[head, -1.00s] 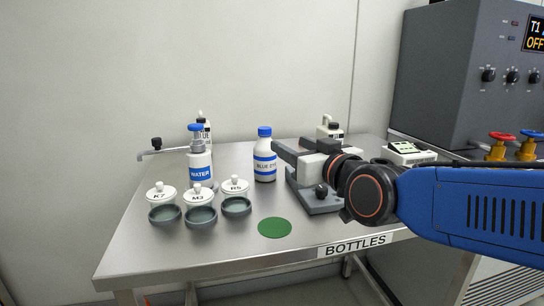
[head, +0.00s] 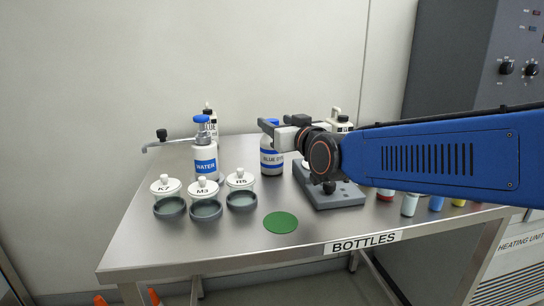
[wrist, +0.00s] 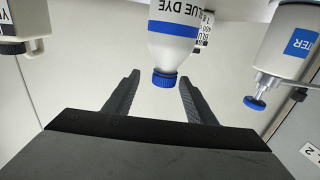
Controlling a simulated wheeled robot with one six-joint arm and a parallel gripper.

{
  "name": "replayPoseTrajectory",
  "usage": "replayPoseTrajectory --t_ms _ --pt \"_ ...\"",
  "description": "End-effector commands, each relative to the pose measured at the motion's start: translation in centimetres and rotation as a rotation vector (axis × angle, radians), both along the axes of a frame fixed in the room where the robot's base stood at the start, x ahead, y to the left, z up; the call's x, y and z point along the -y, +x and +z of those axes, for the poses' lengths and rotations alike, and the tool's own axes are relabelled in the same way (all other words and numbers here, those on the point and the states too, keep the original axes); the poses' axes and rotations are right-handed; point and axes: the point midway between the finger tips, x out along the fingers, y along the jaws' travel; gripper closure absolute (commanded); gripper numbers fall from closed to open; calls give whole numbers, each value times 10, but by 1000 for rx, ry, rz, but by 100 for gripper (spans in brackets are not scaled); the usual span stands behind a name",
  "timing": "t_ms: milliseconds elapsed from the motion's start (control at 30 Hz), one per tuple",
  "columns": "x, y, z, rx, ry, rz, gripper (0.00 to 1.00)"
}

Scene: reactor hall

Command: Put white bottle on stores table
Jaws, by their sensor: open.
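A white bottle with a blue cap and a "BLUE DYE" label (head: 270,160) stands upright on the metal table marked BOTTLES (head: 310,226). My gripper (head: 271,127) is at the height of its cap and partly hides its top. In the wrist view the same bottle (wrist: 175,38) appears upside down, its cap lying between the spread fingers (wrist: 159,82) in the picture. The gripper is open and holds nothing. Whether a finger touches the bottle cannot be told. No table marked as stores is in view.
A water bottle with a pump (head: 204,160) stands left of the dye bottle, with lidded pots (head: 240,180) and dark bowls in front. A grey stand (head: 330,192), a white jug (head: 341,122) and small vials (head: 410,203) are to the right. A green disc (head: 281,222) lies near the front.

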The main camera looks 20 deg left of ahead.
Motion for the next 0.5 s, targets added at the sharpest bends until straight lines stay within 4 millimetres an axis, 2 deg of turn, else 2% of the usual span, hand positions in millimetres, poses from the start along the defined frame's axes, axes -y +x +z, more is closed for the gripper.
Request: replayPoseTrajectory --t_ms 267,500 --pt "-9 8 0 0 0 0 50" --pt "-29 22 -3 0 -1 0 50"
